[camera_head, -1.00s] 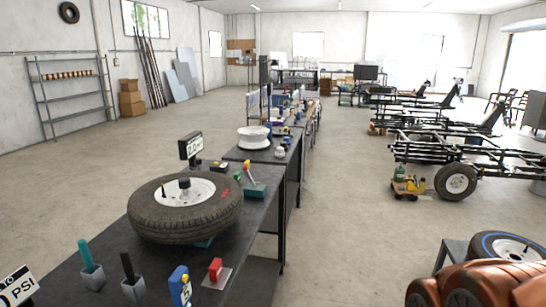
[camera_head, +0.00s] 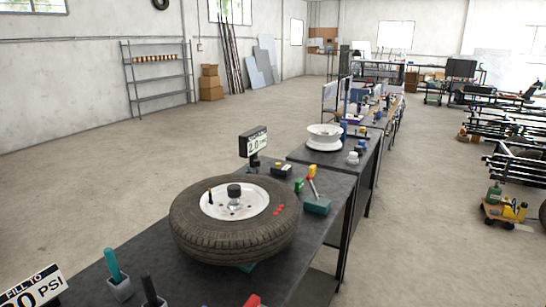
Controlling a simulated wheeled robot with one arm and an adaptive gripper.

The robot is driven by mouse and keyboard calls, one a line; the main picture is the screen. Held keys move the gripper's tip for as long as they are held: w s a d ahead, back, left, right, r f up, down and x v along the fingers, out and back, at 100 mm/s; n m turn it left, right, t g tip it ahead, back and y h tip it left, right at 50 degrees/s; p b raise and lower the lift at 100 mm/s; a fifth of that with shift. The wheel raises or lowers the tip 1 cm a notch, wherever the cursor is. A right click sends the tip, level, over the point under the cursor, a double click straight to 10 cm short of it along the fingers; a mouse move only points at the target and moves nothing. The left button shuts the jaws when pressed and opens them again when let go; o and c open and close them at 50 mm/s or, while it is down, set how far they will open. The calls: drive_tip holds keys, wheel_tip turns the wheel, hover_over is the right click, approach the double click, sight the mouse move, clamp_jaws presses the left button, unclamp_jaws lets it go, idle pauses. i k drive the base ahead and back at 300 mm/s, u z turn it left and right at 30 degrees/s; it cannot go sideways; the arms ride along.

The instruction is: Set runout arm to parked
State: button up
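A wheel with a black tyre (camera_head: 235,240) and white rim lies flat on the dark workbench (camera_head: 180,290). Just right of it stands a small device with a teal base (camera_head: 318,206) and a slanted lever with a yellow and red top (camera_head: 312,171); a small green block (camera_head: 299,185) is at its left. This may be the runout arm, but I cannot tell for sure. The lever leans up and left, apart from the tyre. A display (camera_head: 257,144) reading about 2.0 stands behind the wheel. My gripper is not in view.
A teal-handled tool (camera_head: 113,266) stands in a grey holder at the near left, by a "Fill to" PSI sign (camera_head: 32,287). A white rim (camera_head: 324,138) sits on the bench behind. Cart frames stand at right. The floor left of the benches is clear.

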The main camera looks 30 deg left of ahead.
sight(257, 163)
drive_tip(key=i, duration=3.35)
drive_tip(key=u, duration=3.1)
